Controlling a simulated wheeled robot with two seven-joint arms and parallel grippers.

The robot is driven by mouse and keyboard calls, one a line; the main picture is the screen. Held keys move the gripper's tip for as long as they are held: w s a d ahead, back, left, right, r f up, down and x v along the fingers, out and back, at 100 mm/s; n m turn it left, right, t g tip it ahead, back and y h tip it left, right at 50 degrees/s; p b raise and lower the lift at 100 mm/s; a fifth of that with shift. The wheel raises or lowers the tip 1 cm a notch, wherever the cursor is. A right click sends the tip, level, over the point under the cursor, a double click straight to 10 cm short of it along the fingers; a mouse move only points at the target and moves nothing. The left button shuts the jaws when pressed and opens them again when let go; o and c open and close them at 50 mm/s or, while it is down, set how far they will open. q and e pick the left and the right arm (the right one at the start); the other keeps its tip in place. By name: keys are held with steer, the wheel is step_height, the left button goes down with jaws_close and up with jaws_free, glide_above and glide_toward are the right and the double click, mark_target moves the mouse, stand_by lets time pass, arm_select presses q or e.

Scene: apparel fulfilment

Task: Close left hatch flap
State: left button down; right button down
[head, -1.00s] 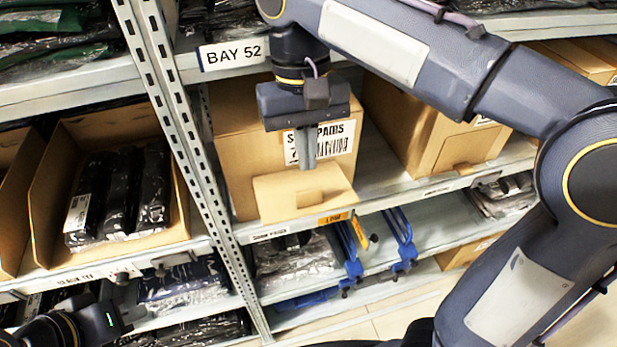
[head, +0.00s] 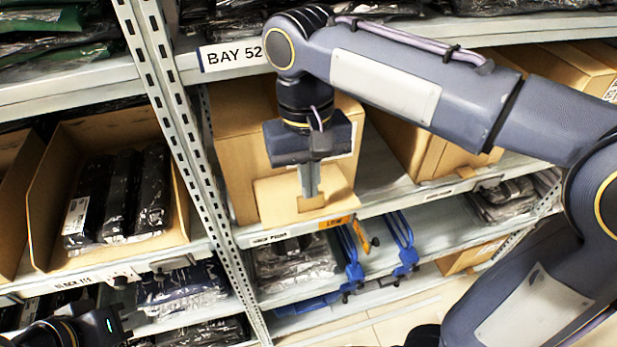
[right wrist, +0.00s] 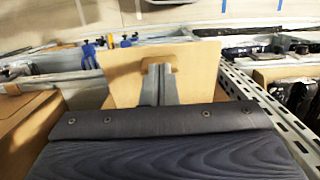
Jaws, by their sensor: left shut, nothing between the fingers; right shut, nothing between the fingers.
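The hatch flap (head: 278,202) is a tan cardboard panel folded outward at the lower front of a cardboard box (head: 235,150) on the middle shelf. My right gripper (head: 311,196) is shut and empty, pointing down, with its fingertips over the flap's notch. In the right wrist view, the flap (right wrist: 200,78) stands beyond the fingers (right wrist: 158,70), whose tips overlap the notch. I cannot tell whether they touch it. Its hand hides much of the box front and its label. My left gripper (head: 105,322) is partly visible at the lower left, away from the flap.
A slotted steel upright (head: 185,140) stands close left of the box. An open carton (head: 50,210) with black packages is left of it. Another carton (head: 430,150) stands to the right, beyond some bare shelf. Blue clamps (head: 405,245) hang below the shelf.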

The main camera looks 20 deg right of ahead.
mark_target(314, 218)
steer(key=s+f+t+b, duration=0.1)
steer(key=f+b, duration=0.1)
steer(key=b, duration=0.1)
steer(key=f+t+b, duration=0.2)
steer(key=b, duration=0.1)
steer(key=s+f+t+b, duration=0.1)
steer(key=f+b, duration=0.1)
steer(key=b, duration=0.1)
steer(key=shift+s+t, duration=0.3)
steer(key=w+f+t+b, duration=0.3)
steer(key=f+t+b, duration=0.3)
steer(key=b, duration=1)
steer(key=w+f+t+b, duration=0.3)
steer(key=f+t+b, duration=0.3)
steer(key=b, duration=1.1)
steer(key=shift+f+y+b, duration=0.3)
steer(key=shift+f, duration=0.65)
